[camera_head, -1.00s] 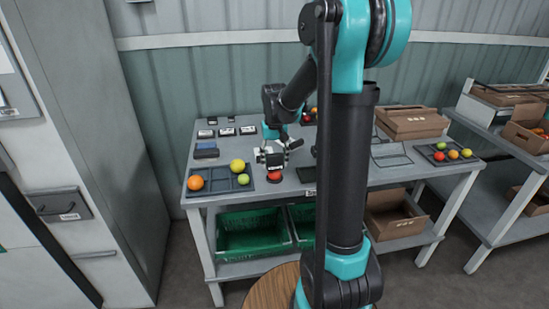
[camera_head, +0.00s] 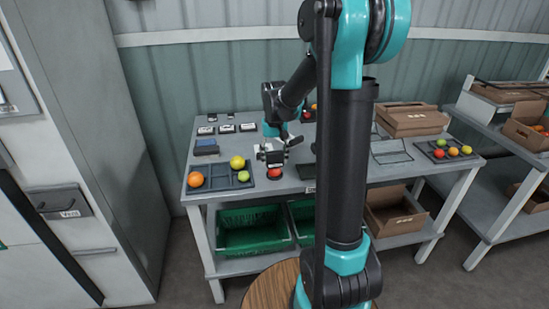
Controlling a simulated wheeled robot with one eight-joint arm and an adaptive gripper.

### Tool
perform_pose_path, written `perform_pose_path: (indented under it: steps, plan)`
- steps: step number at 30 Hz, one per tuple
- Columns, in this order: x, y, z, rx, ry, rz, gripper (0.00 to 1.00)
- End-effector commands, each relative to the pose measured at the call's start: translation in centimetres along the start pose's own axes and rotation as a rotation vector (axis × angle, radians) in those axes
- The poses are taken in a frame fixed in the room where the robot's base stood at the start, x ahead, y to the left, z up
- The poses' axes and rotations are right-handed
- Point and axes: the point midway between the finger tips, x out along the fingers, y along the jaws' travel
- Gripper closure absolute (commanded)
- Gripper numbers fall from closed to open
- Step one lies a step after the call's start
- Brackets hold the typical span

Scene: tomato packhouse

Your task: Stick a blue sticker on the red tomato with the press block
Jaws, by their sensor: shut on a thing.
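The red tomato (camera_head: 274,173) sits on a small dark stand near the front edge of the table, right of the dark tray. My gripper (camera_head: 272,158) is directly above it, pointing down, shut on a small block that I take to be the press block; the block is mostly hidden by the fingers. I cannot tell whether the block touches the tomato. No sticker can be made out on the tomato.
The dark tray (camera_head: 222,188) holds an orange, a yellow and a green tomato. Several small label blocks (camera_head: 227,129) stand at the back. A second tray (camera_head: 448,160) with tomatoes and cardboard boxes (camera_head: 412,128) is on the right. Green crates (camera_head: 252,240) are below.

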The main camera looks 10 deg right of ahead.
Motion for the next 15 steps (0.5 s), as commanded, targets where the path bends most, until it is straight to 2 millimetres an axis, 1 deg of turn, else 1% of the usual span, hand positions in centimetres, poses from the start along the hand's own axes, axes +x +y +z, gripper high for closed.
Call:
perform_pose_path:
  steps: [15]
  plan:
    - [0.57, 0.0, -0.03, 0.0, 0.0, 0.0, 0.66]
